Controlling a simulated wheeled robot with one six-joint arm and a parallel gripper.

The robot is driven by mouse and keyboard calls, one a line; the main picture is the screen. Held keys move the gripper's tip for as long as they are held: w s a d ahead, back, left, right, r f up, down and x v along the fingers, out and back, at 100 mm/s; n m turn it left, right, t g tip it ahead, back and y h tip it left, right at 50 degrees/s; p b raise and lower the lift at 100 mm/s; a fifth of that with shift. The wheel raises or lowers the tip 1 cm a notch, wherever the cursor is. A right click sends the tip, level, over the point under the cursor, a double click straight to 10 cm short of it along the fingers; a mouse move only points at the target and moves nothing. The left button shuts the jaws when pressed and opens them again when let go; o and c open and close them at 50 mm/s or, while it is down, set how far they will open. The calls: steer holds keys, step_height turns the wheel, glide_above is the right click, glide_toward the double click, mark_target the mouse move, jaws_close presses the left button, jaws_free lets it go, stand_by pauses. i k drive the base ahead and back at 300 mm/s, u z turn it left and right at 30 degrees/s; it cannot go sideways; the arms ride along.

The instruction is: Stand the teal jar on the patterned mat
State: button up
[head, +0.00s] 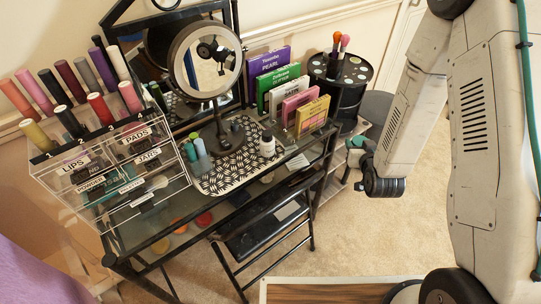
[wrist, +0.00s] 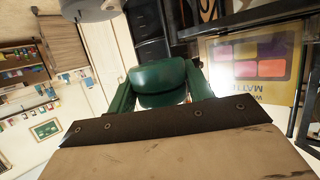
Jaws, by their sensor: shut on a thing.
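My gripper (head: 352,160) hangs to the right of the glass desk in the head view, beyond the desk's right end and apart from the mat. In the wrist view its green fingers (wrist: 160,84) are shut on a dark green, rounded thing, which looks like the teal jar (wrist: 162,97). Its lower part is hidden, and in the head view I cannot make it out clearly. The black-and-white patterned mat (head: 222,181) lies on the desk top.
On the mat are a round mirror's stand (head: 221,136), a white bottle (head: 267,147) and teal tubes (head: 198,148) at the left. Upright boxes (head: 291,107) and a black round organizer (head: 338,88) stand behind to the right. The mat's front part is bare.

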mark_target(239, 170)
steer(key=z, duration=1.65)
steer(key=k, duration=1.95)
steer(key=u, duration=1.4)
steer(key=i, duration=0.5)
steer(key=u, duration=0.05)
